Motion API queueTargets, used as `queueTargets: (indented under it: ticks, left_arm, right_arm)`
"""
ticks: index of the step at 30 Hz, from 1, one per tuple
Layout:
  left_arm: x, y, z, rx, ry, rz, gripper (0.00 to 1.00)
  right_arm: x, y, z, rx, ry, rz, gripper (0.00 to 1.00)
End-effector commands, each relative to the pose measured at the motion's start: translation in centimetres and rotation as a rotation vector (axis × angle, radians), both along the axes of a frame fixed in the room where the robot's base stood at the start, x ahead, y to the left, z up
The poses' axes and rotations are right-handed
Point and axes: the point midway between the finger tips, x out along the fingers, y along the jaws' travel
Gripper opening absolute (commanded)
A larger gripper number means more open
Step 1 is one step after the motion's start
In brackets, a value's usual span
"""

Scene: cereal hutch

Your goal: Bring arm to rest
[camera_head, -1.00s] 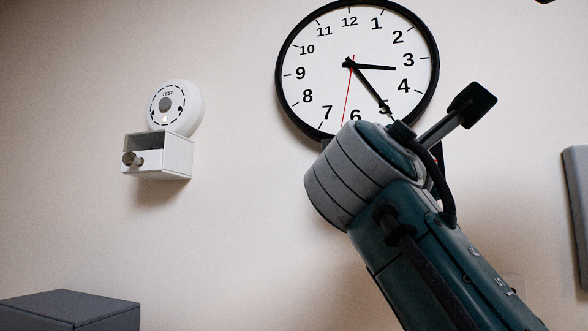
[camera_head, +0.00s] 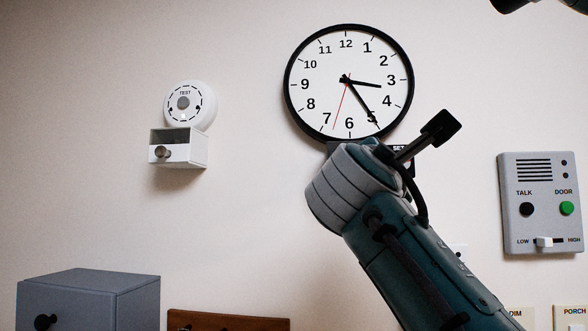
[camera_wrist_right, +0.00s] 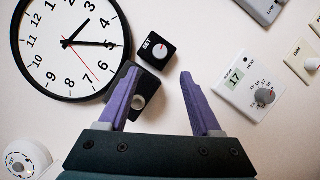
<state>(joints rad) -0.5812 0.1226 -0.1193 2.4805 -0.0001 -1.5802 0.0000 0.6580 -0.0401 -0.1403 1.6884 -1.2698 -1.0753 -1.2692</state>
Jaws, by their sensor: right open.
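My right gripper (camera_wrist_right: 160,75) shows in the right wrist view with two purple fingers spread apart and nothing between them. My right arm (camera_head: 400,240) rises from the lower right in the head view, its grey wrist just below the wall clock (camera_head: 349,83). Its fingers cannot be made out there. The clock also shows at the upper left of the right wrist view (camera_wrist_right: 70,45). My left gripper is in neither view.
On the wall are a round white TEST device (camera_head: 190,104) above a small open white box (camera_head: 178,148), and a grey TALK/DOOR panel (camera_head: 541,203). A black SET knob box (camera_wrist_right: 154,47) and a dial unit (camera_wrist_right: 252,85) face the gripper. A grey cabinet (camera_head: 90,300) stands lower left.

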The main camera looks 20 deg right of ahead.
Motion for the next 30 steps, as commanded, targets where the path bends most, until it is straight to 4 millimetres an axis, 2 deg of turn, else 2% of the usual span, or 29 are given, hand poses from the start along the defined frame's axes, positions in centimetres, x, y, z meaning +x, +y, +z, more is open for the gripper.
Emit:
queueTargets:
  ticks: [10, 13, 14, 17, 18, 20, 21, 24, 27, 30]
  left_arm:
    - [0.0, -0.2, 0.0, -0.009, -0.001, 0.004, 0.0]
    - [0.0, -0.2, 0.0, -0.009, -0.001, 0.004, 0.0]
    - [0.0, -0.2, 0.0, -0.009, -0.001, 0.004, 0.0]
    - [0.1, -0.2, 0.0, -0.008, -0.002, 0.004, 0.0]
    - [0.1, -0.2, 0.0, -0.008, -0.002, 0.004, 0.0]
    - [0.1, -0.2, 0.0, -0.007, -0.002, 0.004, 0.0]
    - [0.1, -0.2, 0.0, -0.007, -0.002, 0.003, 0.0]
    - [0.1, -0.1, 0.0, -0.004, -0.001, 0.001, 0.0]
    - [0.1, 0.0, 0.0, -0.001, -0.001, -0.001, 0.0]
    - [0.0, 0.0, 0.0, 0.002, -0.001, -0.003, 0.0]
  right_arm:
    - [0.0, 0.0, -0.1, 0.003, 0.0, 0.001, 0.66]
    - [-0.2, -0.1, -2.0, 0.059, -0.001, 0.02, 0.66]
    - [-0.4, -0.2, -3.1, 0.096, -0.001, 0.03, 0.66]
    - [-1.5, -0.2, -8.8, 0.294, -0.005, 0.077, 0.66]
    - [-2.3, 0.0, -11.8, 0.404, -0.006, 0.095, 0.66]
    - [-4.1, 0.5, -16.5, 0.586, -0.007, 0.108, 0.66]
    - [-5.5, 1.0, -19.5, 0.714, -0.005, 0.108, 0.66]
    - [-9.9, 2.9, -26.1, 1.023, 0.006, 0.07, 0.66]
    - [-14.7, 5.1, -30.9, 1.287, 0.03, -0.01, 0.66]
    - [-19.1, 7.3, -33.9, 1.49, 0.055, -0.109, 0.66]
